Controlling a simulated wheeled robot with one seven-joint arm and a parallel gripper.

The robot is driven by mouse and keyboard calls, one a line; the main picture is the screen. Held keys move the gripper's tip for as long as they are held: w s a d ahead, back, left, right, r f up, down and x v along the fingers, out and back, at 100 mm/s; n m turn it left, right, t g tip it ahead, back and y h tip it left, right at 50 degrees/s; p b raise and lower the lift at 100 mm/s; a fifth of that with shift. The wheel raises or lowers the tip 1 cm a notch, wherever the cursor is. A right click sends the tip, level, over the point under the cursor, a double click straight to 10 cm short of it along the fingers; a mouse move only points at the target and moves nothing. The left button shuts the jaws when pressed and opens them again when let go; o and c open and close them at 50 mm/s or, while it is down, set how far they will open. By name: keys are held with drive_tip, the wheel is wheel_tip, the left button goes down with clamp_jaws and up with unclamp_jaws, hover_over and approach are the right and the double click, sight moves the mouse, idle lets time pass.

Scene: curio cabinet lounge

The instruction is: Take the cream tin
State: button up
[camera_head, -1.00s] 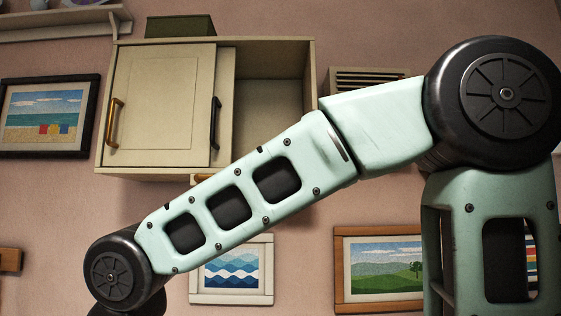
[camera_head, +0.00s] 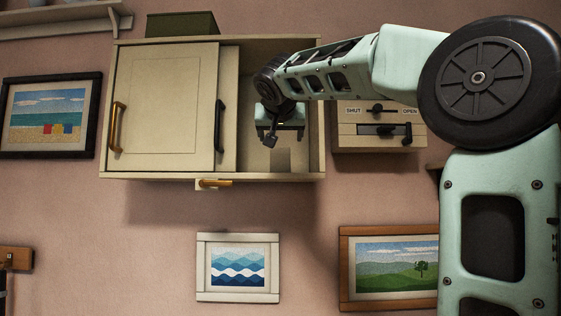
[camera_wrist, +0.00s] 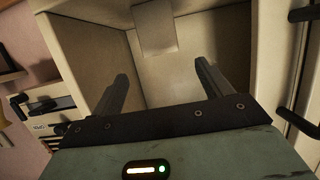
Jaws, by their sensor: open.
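The cream tin (camera_head: 280,160) is a plain block standing on the floor of the wall cabinet's open right compartment. It also appears at the top of the wrist view as a cream block (camera_wrist: 155,28) against the similarly coloured cabinet inside. My gripper (camera_head: 272,138) is at the compartment's opening, in front of and slightly above the tin in the head view. In the wrist view its fingers (camera_wrist: 160,75) are spread wide with nothing between them, and the tin is beyond them, apart. The cabinet (camera_head: 272,44) has its sliding doors (camera_head: 165,105) gathered at the left.
The compartment's right wall and the door edge with a black handle (camera_head: 216,130) flank my gripper. A wall box (camera_head: 380,140) with a slider marked SHUT and OPEN is right of the cabinet. A green box (camera_head: 180,25) sits on top. Framed pictures hang below and left.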

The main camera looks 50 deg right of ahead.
sight(280, 152)
drive_tip(key=p+x, duration=0.2)
drive_tip(key=x, duration=0.5)
drive_tip(key=shift+w+p, duration=0.1)
drive_tip(key=shift+p, duration=0.3)
drive_tip(key=p+x, duration=0.3)
drive_tip(key=x, duration=0.1)
drive_tip(key=shift+w+d+r, duration=0.1)
drive_tip(key=shift+w+d, duration=0.3)
drive_tip(key=c, duration=1.1)
